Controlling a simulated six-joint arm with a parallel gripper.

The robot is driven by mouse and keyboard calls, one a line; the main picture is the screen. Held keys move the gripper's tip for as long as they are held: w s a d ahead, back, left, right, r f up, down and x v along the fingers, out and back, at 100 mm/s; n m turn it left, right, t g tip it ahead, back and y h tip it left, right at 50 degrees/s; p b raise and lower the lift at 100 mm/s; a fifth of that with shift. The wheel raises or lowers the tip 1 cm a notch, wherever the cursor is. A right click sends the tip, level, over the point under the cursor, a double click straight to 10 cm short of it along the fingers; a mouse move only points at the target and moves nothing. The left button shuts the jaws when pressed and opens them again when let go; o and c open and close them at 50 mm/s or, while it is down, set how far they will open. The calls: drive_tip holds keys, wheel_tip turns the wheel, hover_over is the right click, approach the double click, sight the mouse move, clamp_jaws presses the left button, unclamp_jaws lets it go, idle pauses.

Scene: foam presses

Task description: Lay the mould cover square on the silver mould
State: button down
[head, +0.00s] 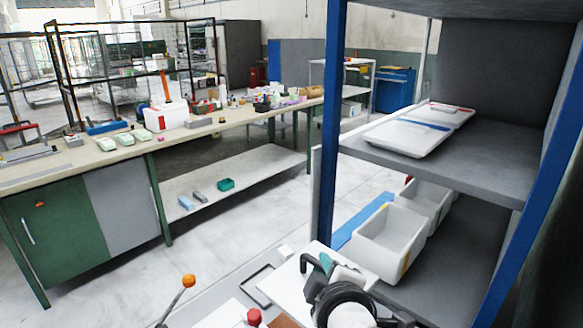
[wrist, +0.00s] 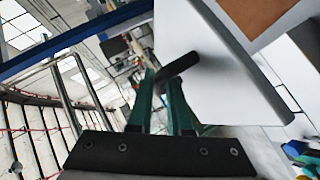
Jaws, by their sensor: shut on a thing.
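The mould cover appears to be the pale flat plate (head: 291,284) at the lower middle of the head view. In the wrist view the plate (wrist: 205,50) fills the upper middle, with a dark bar handle (wrist: 183,66) on its face. My gripper (wrist: 172,82) has its green fingers shut on this handle; in the head view my gripper (head: 318,264) is over the plate. The plate looks tilted in the wrist view. I cannot pick out the silver mould for certain. A dark-edged rectangular outline (head: 252,279) lies just left of the plate, partly covered by it.
A lever with an orange knob (head: 188,281) and a red knob (head: 254,316) stand at the front left. A shelf rack with a blue post (head: 329,130) rises close on the right, holding white bins (head: 388,245) and lids (head: 405,138). A workbench (head: 95,153) stands farther left.

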sight(277, 277)
drive_tip(key=shift+n+y, duration=0.3)
drive_tip(key=shift+n, duration=0.1)
drive_tip(key=a+f, duration=0.1)
drive_tip(key=a, duration=0.1)
drive_tip(key=w+a, duration=0.1)
drive_tip(key=a, duration=0.2)
drive_tip(key=w+a+f, duration=0.1)
drive_tip(key=a, duration=0.1)
drive_tip(key=shift+w+a+f, duration=0.15)
drive_tip(key=shift+a+f, duration=0.15)
drive_tip(key=shift+f, duration=0.05)
drive_tip(key=shift+m, duration=0.4)
drive_tip(key=s+a+f, duration=0.1)
drive_tip(key=a+f, duration=0.3)
drive_tip(key=f, duration=0.1)
drive_tip(key=s+a+f, duration=0.1)
drive_tip(key=a+f, duration=0.3)
drive_tip(key=f, duration=0.1)
drive_tip(key=s+a+f, duration=0.1)
drive_tip(key=a+f, duration=0.3)
drive_tip(key=f, duration=0.2)
drive_tip(key=shift+a, duration=0.35)
drive_tip(key=shift+f, duration=0.7)
drive_tip(key=shift+f, duration=0.5)
drive_tip(key=c, duration=0.8)
unclamp_jaws()
drive_tip(key=shift+o, duration=0.2)
drive_tip(key=a+v, duration=0.1)
drive_tip(key=v, duration=1.1)
drive_tip(key=shift+d, duration=0.3)
